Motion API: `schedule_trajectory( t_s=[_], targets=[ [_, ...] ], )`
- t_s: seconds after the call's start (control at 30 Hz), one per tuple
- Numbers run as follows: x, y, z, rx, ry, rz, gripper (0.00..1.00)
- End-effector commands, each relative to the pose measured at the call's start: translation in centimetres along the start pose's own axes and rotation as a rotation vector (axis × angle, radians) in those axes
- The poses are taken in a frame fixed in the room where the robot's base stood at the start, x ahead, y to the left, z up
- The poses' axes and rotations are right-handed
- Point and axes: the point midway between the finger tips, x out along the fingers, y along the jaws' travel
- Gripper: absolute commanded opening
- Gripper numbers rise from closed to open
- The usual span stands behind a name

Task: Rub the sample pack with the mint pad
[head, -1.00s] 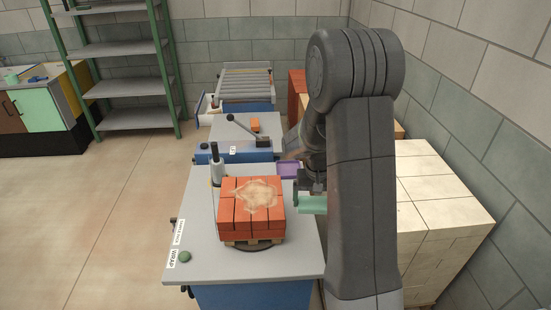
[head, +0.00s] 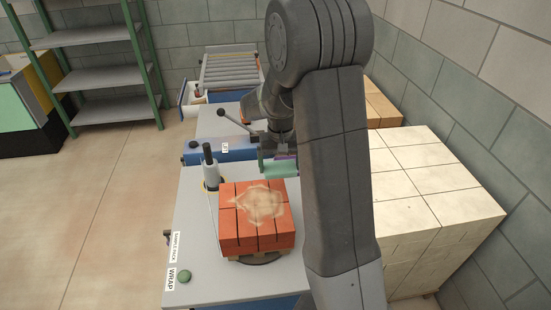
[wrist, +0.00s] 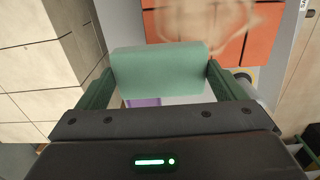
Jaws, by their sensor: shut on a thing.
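The sample pack (head: 238,228) is a block of orange-red bricks on a small pallet on the grey wrap table. A pale dusty patch (head: 262,204) covers much of its top. My gripper (head: 277,163) is shut on the mint pad (head: 286,168) and holds it above the far right part of the pack. In the wrist view the mint pad (wrist: 160,70) lies between the two green fingers, with the pack (wrist: 262,35) and its dusty patch beyond it. The pad appears apart from the pack. My arm hides part of the table's right side.
A dark post with a white roll (head: 210,170) stands at the pack's far left. A green button (head: 185,276) is at the table's front left. Pale blocks (head: 430,190) are stacked at the right. A lever bench and roller conveyor (head: 232,72) stand behind.

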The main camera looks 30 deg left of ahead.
Motion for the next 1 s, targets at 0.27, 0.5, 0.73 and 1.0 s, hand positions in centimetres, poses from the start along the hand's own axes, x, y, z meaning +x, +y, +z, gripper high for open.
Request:
schedule_trajectory(
  t_s=[0.27,0.5,0.73,1.0],
  targets=[
    [2.6,0.0,0.0,0.0,-0.001,0.0,0.72],
    [5.0,0.0,0.0,0.0,-0.001,0.0,0.72],
    [5.8,0.0,0.0,0.0,0.0,0.0,0.72],
    [5.7,0.0,0.0,0.0,0.0,0.0,0.72]
  ],
)
